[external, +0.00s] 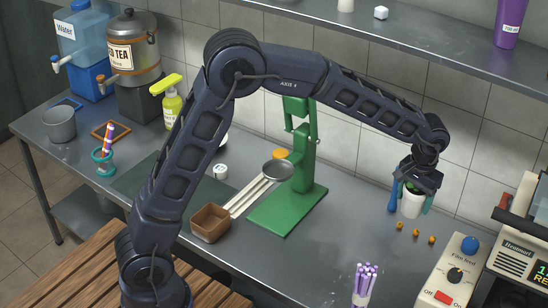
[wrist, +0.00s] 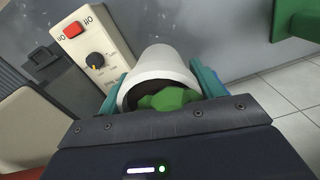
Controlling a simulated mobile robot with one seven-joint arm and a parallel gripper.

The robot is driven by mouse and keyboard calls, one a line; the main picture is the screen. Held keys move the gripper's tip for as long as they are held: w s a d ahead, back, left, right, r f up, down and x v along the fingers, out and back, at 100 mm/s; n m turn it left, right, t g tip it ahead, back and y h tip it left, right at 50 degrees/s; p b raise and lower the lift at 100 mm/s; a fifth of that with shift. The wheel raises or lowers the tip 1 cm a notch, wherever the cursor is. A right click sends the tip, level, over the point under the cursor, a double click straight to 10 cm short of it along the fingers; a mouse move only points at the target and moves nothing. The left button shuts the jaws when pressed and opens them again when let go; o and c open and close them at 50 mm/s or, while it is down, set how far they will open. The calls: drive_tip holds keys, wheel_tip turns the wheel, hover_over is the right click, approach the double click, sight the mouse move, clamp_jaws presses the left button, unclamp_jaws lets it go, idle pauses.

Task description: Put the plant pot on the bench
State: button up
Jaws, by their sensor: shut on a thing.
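The plant pot is white with a green plant inside; it is at the right of the external view (external: 411,206) and in the middle of the wrist view (wrist: 160,66). My gripper (external: 410,197) is shut on it, with a blue and a teal finger on opposite sides, also seen in the wrist view (wrist: 160,82). The plant is partly hidden by my gripper. The pot is close to the metal counter by the back wall; I cannot tell whether its base touches. The slatted wooden bench (external: 75,270) is at the lower left, partly behind my arm.
The metal counter (external: 335,235) holds a green press (external: 290,205), a brown box (external: 210,222), a cup of purple straws (external: 365,285) and small orange pieces (external: 415,232). A control box (external: 452,272) stands right of the pot. A shelf (external: 430,45) runs above.

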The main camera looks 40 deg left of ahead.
drive_tip(key=w+a+f+n, duration=0.2)
drive_tip(key=w+f+n, duration=0.1)
drive_tip(key=w+f, duration=0.1)
drive_tip(key=shift+w+a+f+n, duration=0.3)
drive_tip(key=shift+w+n, duration=0.1)
drive_tip(key=shift+w, duration=0.1)
wheel_tip(320, 180, down, 20)
idle(0.5)
drive_tip(key=o, duration=1.2)
drive_tip(key=shift+f, duration=0.15)
